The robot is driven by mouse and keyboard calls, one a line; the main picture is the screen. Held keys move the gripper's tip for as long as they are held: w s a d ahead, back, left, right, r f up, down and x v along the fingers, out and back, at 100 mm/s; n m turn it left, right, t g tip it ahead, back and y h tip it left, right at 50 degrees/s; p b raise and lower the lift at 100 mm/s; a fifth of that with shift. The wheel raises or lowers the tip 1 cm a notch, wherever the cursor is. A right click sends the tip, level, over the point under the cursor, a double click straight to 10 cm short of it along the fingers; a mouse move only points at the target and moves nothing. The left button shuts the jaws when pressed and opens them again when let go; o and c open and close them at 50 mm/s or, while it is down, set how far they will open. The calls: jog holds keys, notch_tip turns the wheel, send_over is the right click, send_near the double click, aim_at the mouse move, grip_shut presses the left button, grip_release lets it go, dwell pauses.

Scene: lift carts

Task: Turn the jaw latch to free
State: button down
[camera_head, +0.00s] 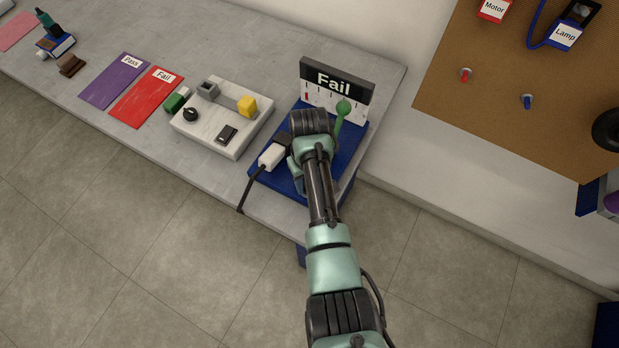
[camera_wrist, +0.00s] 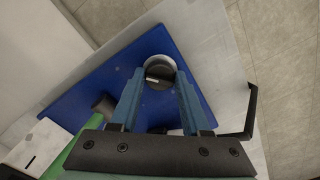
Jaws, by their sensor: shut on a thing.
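The blue test stand (camera_head: 352,148) sits at the table's right end, with a "Fail" sign (camera_head: 335,82) at its back and a green lever (camera_head: 342,108) before the sign. In the wrist view, my gripper (camera_wrist: 160,84) is shut on a round dark knob with a pale mark on its face, which I take for the jaw latch (camera_wrist: 160,66). The two blue fingers press on its opposite sides above the blue plate (camera_wrist: 85,82). In the head view my arm and hand hide the knob and fingertips.
A white plug (camera_head: 272,155) with a black cable lies on the stand's left side. A short dark post (camera_wrist: 103,105) stands left of my fingers in the wrist view. A white box (camera_head: 222,118) with a knob and switch stands to the left, beside red (camera_head: 147,97) and purple (camera_head: 114,80) mats.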

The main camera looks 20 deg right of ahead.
jog(key=m, duration=0.4)
jog(key=shift+w+r+p, duration=0.1)
jog(key=shift+p, duration=0.25)
jog(key=shift+m, duration=2.2)
jog(key=shift+c, duration=1.9)
grip_release()
jog(key=shift+r, duration=0.1)
notch_tip(320, 180, up, 13)
jog(key=b, duration=0.1)
